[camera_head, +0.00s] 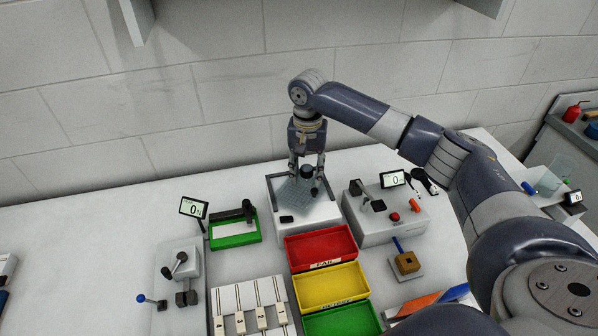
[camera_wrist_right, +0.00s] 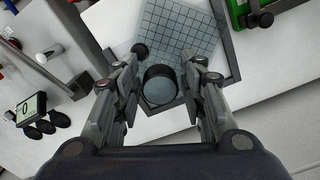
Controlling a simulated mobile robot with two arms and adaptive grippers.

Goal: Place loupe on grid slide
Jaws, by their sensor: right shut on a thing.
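The loupe (camera_wrist_right: 160,84) is a short black cylinder with a pale lens on top. In the right wrist view it sits between the two fingers of my right gripper (camera_wrist_right: 160,72), which is shut on it. In the head view the loupe (camera_head: 307,171) shows dark between the fingertips of my right gripper (camera_head: 307,168), above the back part of the white stage. The grid slide (camera_wrist_right: 185,32) is a pale square sheet with fine lines, also seen in the head view (camera_head: 291,194). The loupe is beside or over its edge; I cannot tell whether it touches. My left gripper is out of view.
Red (camera_head: 352,238), yellow (camera_head: 365,275) and green (camera_head: 376,314) bins stand in front of the stage. A grey box with a red button (camera_head: 380,233) is at its right. A green tray (camera_head: 235,241) and a display (camera_head: 193,207) are at its left.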

